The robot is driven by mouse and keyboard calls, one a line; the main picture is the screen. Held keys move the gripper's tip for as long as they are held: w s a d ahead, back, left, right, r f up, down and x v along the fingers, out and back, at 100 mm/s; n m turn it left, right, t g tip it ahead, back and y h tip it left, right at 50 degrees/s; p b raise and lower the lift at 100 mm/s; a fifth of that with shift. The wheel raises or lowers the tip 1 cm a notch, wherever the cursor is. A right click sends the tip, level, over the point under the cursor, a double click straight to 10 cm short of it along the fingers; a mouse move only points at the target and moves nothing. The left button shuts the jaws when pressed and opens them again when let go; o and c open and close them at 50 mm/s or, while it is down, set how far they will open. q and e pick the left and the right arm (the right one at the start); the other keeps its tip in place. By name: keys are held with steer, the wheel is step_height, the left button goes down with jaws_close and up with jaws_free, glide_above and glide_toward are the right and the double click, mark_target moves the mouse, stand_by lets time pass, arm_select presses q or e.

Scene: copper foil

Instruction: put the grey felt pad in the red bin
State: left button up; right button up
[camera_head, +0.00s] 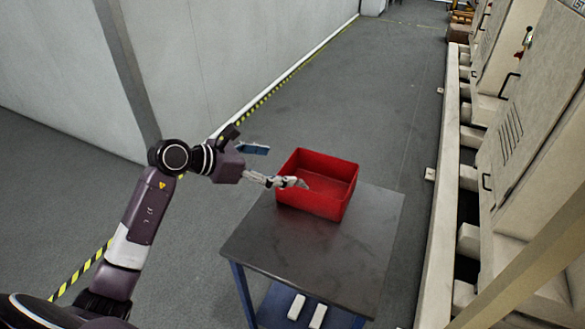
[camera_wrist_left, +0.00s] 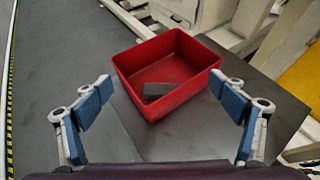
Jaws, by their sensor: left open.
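The red bin (camera_head: 325,205) is an open box standing on the dark table. It also shows in the left wrist view (camera_wrist_left: 150,50). A small flat grey piece, which looks like the grey felt pad (camera_wrist_left: 157,91), lies inside the bin on its floor in the left wrist view. In the head view I cannot make out the pad. My left gripper (camera_head: 276,166) is open, with its fingers spread at the left side of the bin and nothing between them. One finger overlaps the bin's near left rim in the head view. My right gripper is in neither view.
The dark tabletop (camera_head: 325,248) is clear in front of the bin. White blocks (camera_head: 297,307) lie on the blue lower shelf. Pale machine cabinets (camera_head: 530,120) line the right side. A wall (camera_head: 220,60) stands at the left, with open grey floor (camera_head: 375,90) beyond the table.

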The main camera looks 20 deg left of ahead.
arm_select(q)
steer(key=shift+v, duration=2.05)
steer(key=shift+s, duration=0.1)
